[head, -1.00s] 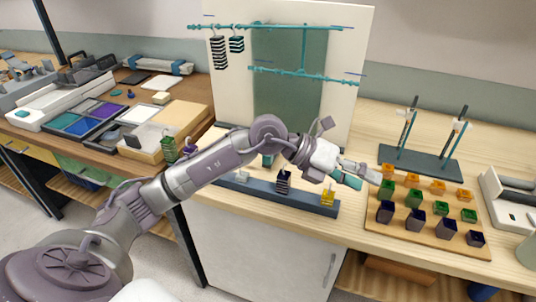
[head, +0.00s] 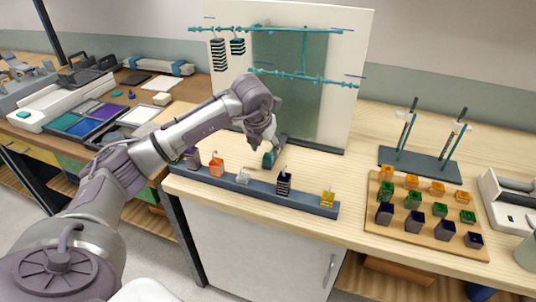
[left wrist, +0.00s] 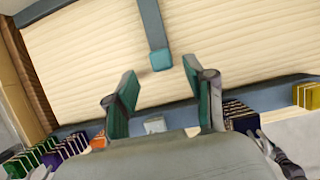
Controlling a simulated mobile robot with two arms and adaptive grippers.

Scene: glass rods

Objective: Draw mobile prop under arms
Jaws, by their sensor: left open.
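The mobile hangs on an upright board at the back. Its upper teal arm (head: 290,29) carries two striped weights (head: 218,53) at the left, and a lower teal arm (head: 305,77) is below. In the left wrist view, a grey bar with a teal end block (left wrist: 160,60), which looks like the prop, lies on the wooden tabletop. My left gripper (head: 267,150) is above the table before the board. Its teal-padded fingers (left wrist: 160,92) are wide apart and empty, with the teal block beyond the gap between them. My right gripper is not in view.
A grey rack (head: 262,190) with several coloured weights runs along the front edge, near the gripper. A wooden block tray (head: 408,236) with orange, green and dark cubes and a stand with rods (head: 420,165) are at the right. The tabletop between is clear.

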